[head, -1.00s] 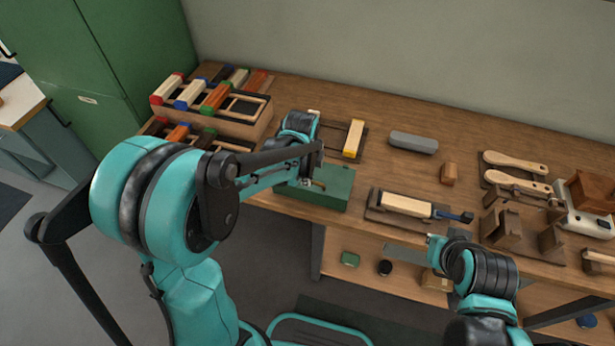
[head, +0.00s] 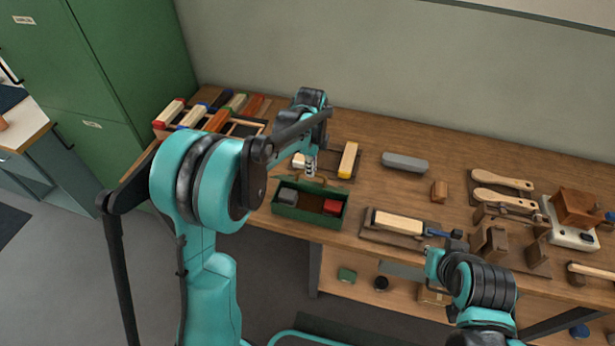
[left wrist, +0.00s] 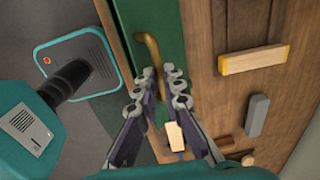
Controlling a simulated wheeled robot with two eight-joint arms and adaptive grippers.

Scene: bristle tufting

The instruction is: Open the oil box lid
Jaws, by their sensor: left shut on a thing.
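The green oil box (head: 302,216) stands open on the bench. A grey block (head: 287,197) and a red block (head: 332,206) lie inside it. My left gripper (head: 311,174) is at the box's back edge, shut on the brass lid handle. The left wrist view shows the curved brass handle (left wrist: 148,55) by the fingertips, against the green lid (left wrist: 168,45). In the head view the raised lid is hard to make out behind the box. My right gripper (head: 434,262) is low at the bench's front edge; its jaw state is unclear.
A yellow-ended wooden block (head: 348,160) and a grey bar (head: 405,162) lie behind and right of the box. A brush blank in a holder (head: 398,222) is to its right. A rack of coloured blocks (head: 196,116) stands left.

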